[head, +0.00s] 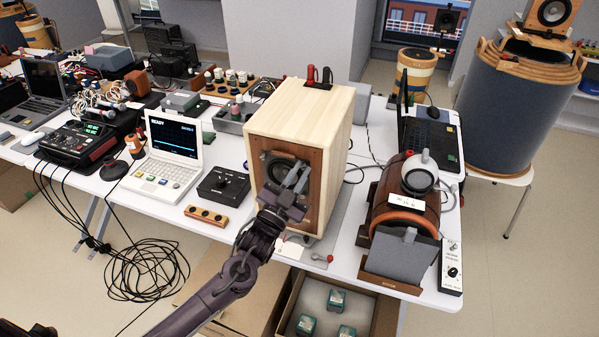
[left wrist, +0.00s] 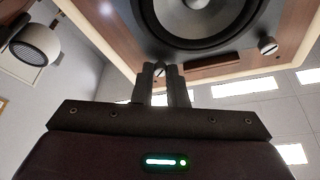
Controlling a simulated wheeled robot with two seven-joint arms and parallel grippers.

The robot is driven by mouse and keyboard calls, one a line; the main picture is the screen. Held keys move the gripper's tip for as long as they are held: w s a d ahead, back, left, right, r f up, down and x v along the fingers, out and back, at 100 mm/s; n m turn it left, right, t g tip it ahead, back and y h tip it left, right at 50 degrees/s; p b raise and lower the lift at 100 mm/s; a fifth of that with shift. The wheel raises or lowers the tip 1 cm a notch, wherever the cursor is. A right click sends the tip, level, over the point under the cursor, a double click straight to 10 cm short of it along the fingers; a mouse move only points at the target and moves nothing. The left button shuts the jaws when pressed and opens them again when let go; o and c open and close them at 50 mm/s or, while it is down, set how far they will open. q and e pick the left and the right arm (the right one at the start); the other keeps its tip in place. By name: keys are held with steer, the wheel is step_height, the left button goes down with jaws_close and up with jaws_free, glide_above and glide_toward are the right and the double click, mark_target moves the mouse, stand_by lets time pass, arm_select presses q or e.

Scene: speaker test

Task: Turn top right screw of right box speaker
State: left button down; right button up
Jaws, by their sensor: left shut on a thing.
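The box speaker (head: 320,128), pale wood with a brown front panel and a dark round driver, stands on the white table. My left gripper (head: 297,177) is at the upper right of its front, covering part of the driver. In the left wrist view, which looks up past the panel, the fingers (left wrist: 164,76) are shut on a small slotted metal screw (left wrist: 159,72) near the panel's corner. A second screw (left wrist: 267,45) sits apart on the same panel beside the driver (left wrist: 195,15). My right gripper is in neither view.
A barrel-shaped speaker (head: 405,197) with a white ball-like part stands close on the right. A small black knob box (head: 223,184) and a white laptop (head: 168,152) stand left. A red-knobbed lever (head: 329,258) lies near the front edge. An open carton (head: 340,300) is below.

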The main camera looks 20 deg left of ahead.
arm_select(q)
steer(key=m+g+h+p, duration=0.1)
steer(key=m, duration=0.2)
steer(key=m+g+h, duration=0.1)
steer(key=m, duration=0.3)
steer(key=shift+a+r+h+p, duration=0.15)
steer(key=shift+r+h+p, duration=0.05)
steer(key=shift+h+p, duration=0.2)
steer(key=m+g, duration=0.1)
steer(key=m, duration=0.2)
steer(key=m+g+p, duration=0.1)
steer(key=m, duration=0.2)
steer(key=shift+r+g+p, duration=0.1)
steer(key=shift+g+p, duration=0.2)
steer(key=m+g, duration=0.1)
steer(key=m, duration=0.3)
steer(key=shift+r+p, duration=0.1)
steer(key=shift+p, duration=0.2)
steer(key=m+g+y, duration=0.1)
steer(key=m, duration=0.2)
steer(key=shift+y, duration=0.4)
steer(key=shift+m+g+y+b, duration=0.5)
steer(key=shift+m+b, duration=0.35)
steer(key=shift+m, duration=0.25)
steer(key=shift+m+y+b, duration=0.7)
steer(key=shift+m+b, duration=0.3)
steer(key=shift+b, duration=0.05)
steer(key=shift+s, duration=0.1)
